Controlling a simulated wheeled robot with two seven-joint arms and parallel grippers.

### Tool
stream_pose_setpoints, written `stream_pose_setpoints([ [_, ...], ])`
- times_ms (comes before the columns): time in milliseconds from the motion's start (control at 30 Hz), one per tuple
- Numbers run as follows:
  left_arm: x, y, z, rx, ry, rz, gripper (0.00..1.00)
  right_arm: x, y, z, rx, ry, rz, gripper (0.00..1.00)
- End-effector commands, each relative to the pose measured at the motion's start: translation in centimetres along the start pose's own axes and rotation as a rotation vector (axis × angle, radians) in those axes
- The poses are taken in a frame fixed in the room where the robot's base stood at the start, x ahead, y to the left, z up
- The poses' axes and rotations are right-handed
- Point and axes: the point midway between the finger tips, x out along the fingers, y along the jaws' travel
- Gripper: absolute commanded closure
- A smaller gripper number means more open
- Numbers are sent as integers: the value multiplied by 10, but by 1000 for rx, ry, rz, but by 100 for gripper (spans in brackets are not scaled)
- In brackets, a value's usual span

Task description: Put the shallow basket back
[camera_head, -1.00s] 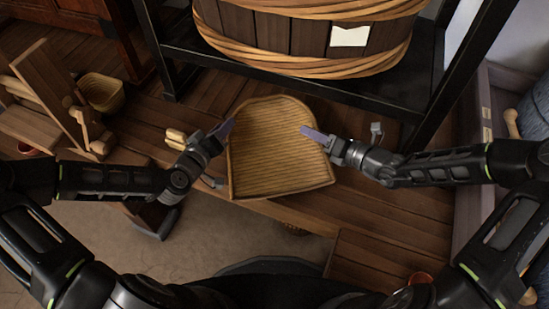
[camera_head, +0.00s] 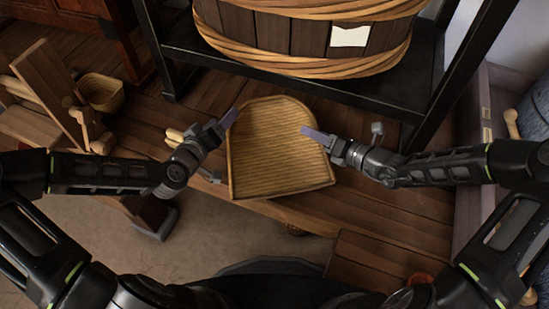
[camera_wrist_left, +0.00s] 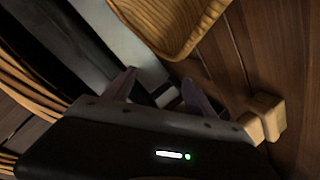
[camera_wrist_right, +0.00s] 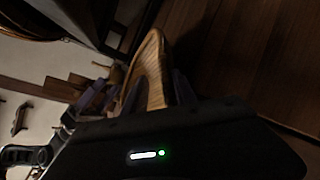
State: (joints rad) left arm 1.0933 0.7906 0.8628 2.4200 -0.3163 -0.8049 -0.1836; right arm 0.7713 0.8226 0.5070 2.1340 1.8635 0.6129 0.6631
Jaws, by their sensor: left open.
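The shallow basket (camera_head: 275,150), a tan woven scoop shape with a raised rim, is in the middle of the head view over the plank surface. My right gripper (camera_head: 312,133) is at its right rim; in the right wrist view the basket (camera_wrist_right: 153,75) shows almost edge-on between the fingers, so the gripper is shut on it. My left gripper (camera_head: 228,119) is open and empty beside the basket's upper left edge. In the left wrist view the basket (camera_wrist_left: 175,25) lies beyond the left fingertips, apart from them. Whether it touches the planks I cannot tell.
A dark metal rack (camera_head: 300,97) with a big wooden tub (camera_head: 300,35) stands behind the basket. A wooden frame device (camera_head: 50,95) and a small yellowish basket (camera_head: 101,92) are at the left. Bare planks (camera_head: 375,215) lie at the front right.

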Motion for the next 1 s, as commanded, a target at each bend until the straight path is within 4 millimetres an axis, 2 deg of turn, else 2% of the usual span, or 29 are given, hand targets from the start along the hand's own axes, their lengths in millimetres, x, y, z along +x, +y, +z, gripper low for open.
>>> stream_pose_setpoints([
  [200,-12,24,-29,7,3,1,35,0,0,0,0,0,1,68],
  [367,-18,38,-44,5,2,2,35,0,0,0,0,0,1,68],
  [500,-21,45,-49,1,-1,3,35,0,0,0,0,0,1,68],
  [800,-21,46,-50,-1,-2,3,35,0,0,0,0,0,1,68],
  [1000,-21,46,-50,0,-2,3,35,0,0,0,0,0,1,51],
])
